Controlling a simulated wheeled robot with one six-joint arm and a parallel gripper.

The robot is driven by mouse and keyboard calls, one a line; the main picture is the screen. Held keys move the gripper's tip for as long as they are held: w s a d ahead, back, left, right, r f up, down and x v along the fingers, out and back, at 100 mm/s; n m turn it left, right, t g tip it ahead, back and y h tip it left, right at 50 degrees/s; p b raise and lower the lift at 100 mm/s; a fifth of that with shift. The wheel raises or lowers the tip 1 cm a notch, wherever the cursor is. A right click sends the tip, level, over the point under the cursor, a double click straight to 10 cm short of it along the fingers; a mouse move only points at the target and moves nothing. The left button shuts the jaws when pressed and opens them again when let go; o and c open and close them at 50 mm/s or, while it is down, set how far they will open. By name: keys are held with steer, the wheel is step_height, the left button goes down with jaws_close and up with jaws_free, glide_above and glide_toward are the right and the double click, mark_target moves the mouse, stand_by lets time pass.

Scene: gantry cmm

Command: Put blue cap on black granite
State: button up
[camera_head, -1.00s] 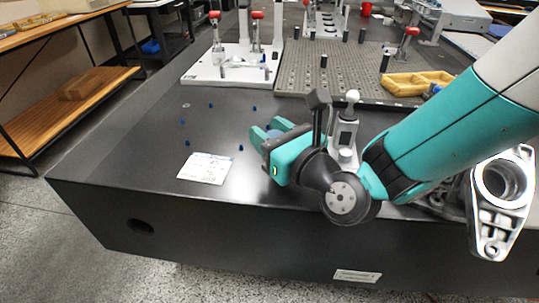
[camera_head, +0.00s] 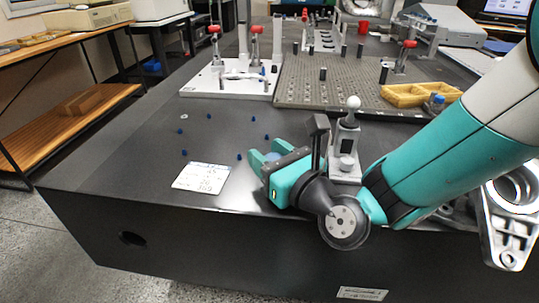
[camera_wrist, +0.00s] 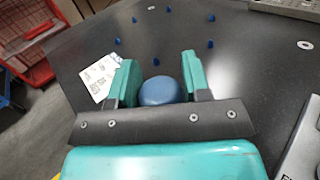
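My gripper (camera_head: 266,160) is over the front part of the black granite (camera_head: 125,165), to the right of a white card. In the wrist view, a round blue cap (camera_wrist: 160,91) sits between the two teal fingers of my gripper (camera_wrist: 160,82), and both fingers appear to touch its sides. In the head view the cap shows only as a small bluish patch (camera_head: 273,156) between the fingers. I cannot tell whether its underside touches the granite. The black granite also shows in the wrist view (camera_wrist: 235,65) around the fingers.
Several small blue pegs (camera_head: 209,116) are scattered on the granite near the white card (camera_head: 201,178). A grey stand with a white ball (camera_head: 347,140) is right behind my gripper. A white fixture plate (camera_head: 205,84), a perforated plate (camera_head: 345,88) and a yellow tray (camera_head: 405,97) lie farther back.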

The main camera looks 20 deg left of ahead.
steer(key=o, duration=0.3)
steer(key=shift+s+f, duration=0.1)
steer(key=shift+f, duration=0.8)
steer(key=shift+r, duration=0.2)
steer(key=shift+r+p, duration=0.55)
steer(key=shift+s+d+f+b, duration=0.25)
steer(key=shift+d+f+b, duration=0.25)
steer(key=shift+b, duration=0.5)
steer(key=b+v, duration=0.2)
steer(key=v, duration=0.1)
steer(key=b+v, duration=0.2)
steer(key=v, duration=0.1)
steer(key=b+v, duration=0.2)
steer(key=b, duration=0.1)
steer(key=shift+s+d+r, duration=0.15)
steer(key=shift+d+r, duration=0.25)
steer(key=shift+s+d+r+b, duration=0.3)
steer(key=shift+s+d+b, duration=0.2)
steer(key=shift+d+b, duration=0.3)
